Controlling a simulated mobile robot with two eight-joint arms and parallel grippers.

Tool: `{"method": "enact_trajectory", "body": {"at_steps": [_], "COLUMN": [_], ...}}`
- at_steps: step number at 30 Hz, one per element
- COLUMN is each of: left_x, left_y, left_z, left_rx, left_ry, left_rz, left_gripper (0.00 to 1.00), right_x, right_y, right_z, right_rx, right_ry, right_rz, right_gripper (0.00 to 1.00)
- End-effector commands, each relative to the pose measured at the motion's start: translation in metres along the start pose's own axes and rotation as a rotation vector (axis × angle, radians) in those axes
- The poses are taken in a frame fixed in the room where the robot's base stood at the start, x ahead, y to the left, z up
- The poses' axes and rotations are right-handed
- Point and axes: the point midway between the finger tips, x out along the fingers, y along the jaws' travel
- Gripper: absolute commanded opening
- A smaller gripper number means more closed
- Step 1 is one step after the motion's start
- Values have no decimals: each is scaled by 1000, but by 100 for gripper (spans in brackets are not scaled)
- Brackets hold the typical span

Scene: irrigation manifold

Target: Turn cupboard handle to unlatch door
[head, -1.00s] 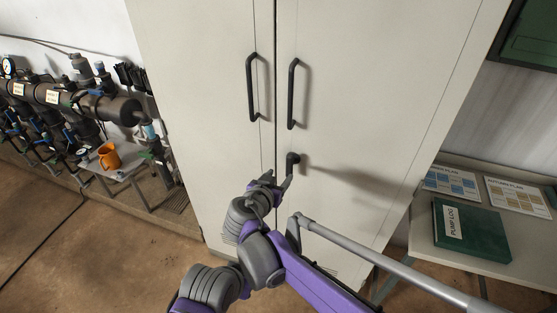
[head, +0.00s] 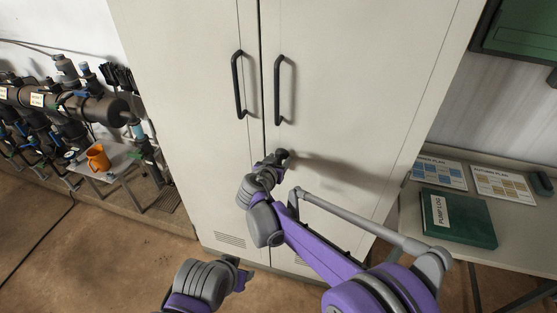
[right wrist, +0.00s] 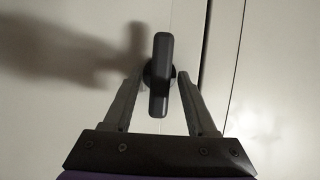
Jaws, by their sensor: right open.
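The tall pale cupboard (head: 330,60) has two doors with a vertical seam between them. The small dark turning handle (head: 283,153) is on the right door, below the long pull handles. My right gripper (head: 273,163) is at this handle and covers most of its lever. In the right wrist view the lever (right wrist: 160,95) stands upright in the picture between the open fingers (right wrist: 160,76), with a gap visible on either side lower down. Contact at the tips cannot be told. My left gripper (head: 240,274) is low in front of the cupboard, its jaws unclear.
Two black pull handles (head: 238,85) (head: 279,90) stand above the turning handle. At left are dark pipes (head: 75,103) and a small table with an orange jug (head: 97,158). At right a bench (head: 430,235) holds a green book (head: 458,217) and printed sheets. Floor is bare at lower left.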

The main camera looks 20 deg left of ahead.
Motion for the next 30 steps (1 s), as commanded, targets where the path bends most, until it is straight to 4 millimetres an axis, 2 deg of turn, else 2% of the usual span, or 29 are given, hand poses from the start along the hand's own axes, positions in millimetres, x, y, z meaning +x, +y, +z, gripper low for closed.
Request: {"method": "enact_trajectory", "body": {"at_steps": [3,12,23,30], "left_x": [0,0,0,0], "left_y": [0,0,0,0], "left_z": [0,0,0,0], "left_rx": [0,0,0,0], "left_ry": [0,0,0,0], "left_rz": [0,0,0,0], "left_gripper": [50,50,50,50], "right_x": [0,0,-1,-1], "right_y": [0,0,0,-2], "right_z": [0,0,0,0], "right_rx": [0,0,-11,-94], "right_ry": [0,0,0,1], "right_rz": [0,0,4,37], "right_gripper": [56,2,0,0]}}
